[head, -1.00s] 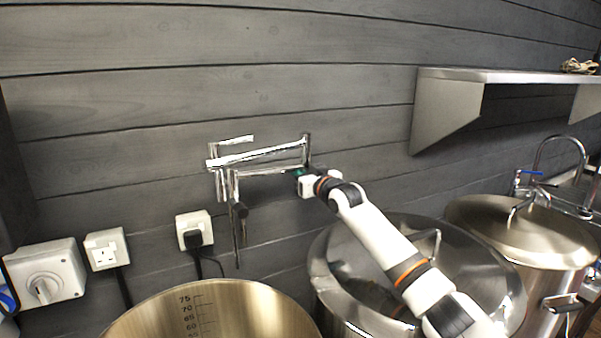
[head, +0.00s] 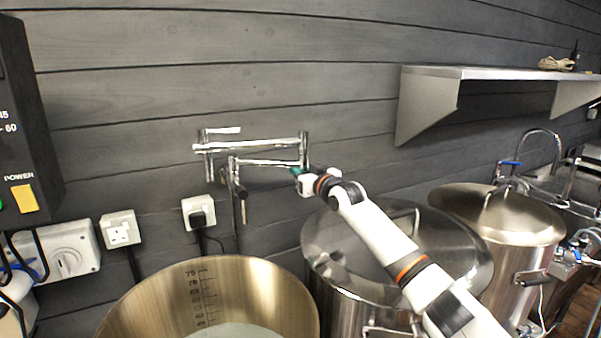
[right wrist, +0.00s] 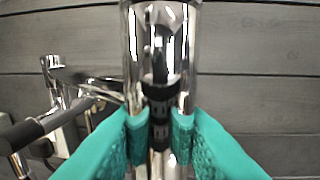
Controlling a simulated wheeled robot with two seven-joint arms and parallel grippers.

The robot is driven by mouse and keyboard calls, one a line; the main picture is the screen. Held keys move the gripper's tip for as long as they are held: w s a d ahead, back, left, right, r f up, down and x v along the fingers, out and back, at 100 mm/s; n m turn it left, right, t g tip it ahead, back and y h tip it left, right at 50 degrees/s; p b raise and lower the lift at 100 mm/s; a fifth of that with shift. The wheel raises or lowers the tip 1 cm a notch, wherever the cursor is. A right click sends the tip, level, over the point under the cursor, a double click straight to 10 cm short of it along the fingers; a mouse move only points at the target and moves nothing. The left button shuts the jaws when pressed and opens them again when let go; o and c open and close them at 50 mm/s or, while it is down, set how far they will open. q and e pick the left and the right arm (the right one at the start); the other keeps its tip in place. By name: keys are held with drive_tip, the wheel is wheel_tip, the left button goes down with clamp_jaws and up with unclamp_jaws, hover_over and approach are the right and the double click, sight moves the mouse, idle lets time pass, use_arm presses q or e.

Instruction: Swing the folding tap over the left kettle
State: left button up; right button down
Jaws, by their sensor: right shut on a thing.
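The chrome folding tap (head: 262,146) is fixed to the dark plank wall, with its jointed arms folded and its spout hanging down near the left end. My right gripper (head: 300,175) is at the tap's right-hand joint. In the right wrist view its green fingers (right wrist: 158,130) are shut on the tap's vertical chrome tube (right wrist: 180,60). The left kettle (head: 210,290) is the open steel pot with black volume marks inside, below the tap. Pale liquid shows at its bottom. My left gripper is not in view.
A lidded steel kettle (head: 340,270) stands right of the left kettle, under my right arm. Another lidded pot (head: 500,215) is farther right. A steel shelf (head: 430,100) juts from the wall above. Sockets (head: 120,229) and a control box (head: 25,120) are at left.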

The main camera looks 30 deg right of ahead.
drive_tip(key=shift+f, duration=0.45)
drive_tip(key=c, duration=1.3)
unclamp_jaws()
drive_tip(key=shift+d, duration=0.15)
drive_tip(key=shift+o, duration=0.7)
drive_tip(key=shift+d+r, duration=0.15)
drive_tip(key=shift+r, duration=0.1)
drive_tip(key=shift+s, duration=0.1)
drive_tip(key=shift+s, duration=0.1)
drive_tip(key=shift+s+b, duration=0.3)
drive_tip(key=shift+s, duration=0.05)
drive_tip(key=s+d+b, duration=0.1)
drive_tip(key=s+b, duration=0.3)
drive_tip(key=s, duration=0.7)
